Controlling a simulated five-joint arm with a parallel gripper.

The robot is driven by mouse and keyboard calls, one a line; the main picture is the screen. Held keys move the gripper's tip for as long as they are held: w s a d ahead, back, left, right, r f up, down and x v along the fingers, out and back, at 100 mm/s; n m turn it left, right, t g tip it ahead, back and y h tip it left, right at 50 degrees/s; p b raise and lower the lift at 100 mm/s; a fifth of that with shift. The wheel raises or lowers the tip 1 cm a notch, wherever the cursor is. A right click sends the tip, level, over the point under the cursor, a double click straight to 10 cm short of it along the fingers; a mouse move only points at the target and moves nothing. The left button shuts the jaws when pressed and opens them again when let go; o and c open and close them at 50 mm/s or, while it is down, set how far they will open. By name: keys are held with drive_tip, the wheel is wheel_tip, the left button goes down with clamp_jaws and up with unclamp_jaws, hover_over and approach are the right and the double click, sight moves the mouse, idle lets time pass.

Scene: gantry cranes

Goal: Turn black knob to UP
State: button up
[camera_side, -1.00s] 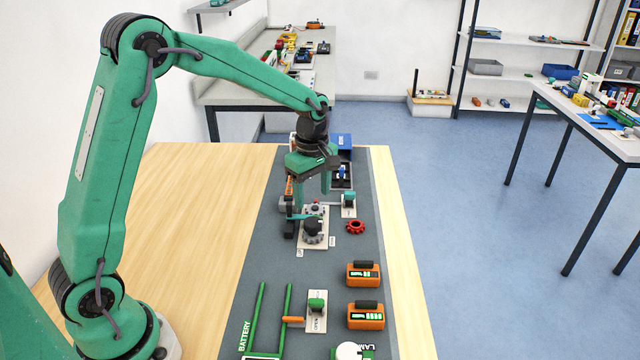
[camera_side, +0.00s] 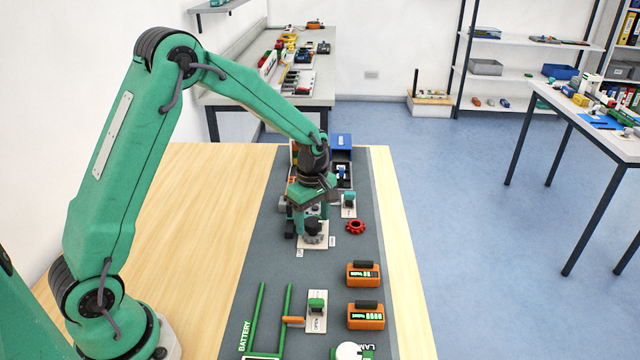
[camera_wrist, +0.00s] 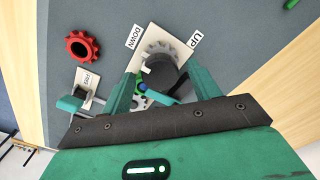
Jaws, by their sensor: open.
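The black knob (camera_side: 313,227) stands on a grey toothed base on a pale plate (camera_side: 322,246) on the dark mat. In the wrist view the knob (camera_wrist: 160,72) lies between the fingers of my gripper, near their tips. My gripper (camera_side: 311,218) points down and is open, with one finger on each side of the knob; I cannot tell whether either finger touches it. The UP label (camera_wrist: 195,40) and the DOWN label (camera_wrist: 134,37) show at the plate's edge in the wrist view. The knob's top is partly hidden in the side view.
A red gear (camera_side: 355,227) lies right of the plate. A small plate with a teal-topped switch (camera_side: 349,201) stands behind it. Bare wood lies left of the mat.

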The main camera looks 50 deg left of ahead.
drive_tip(key=c, duration=1)
drive_tip(key=shift+o, duration=0.2)
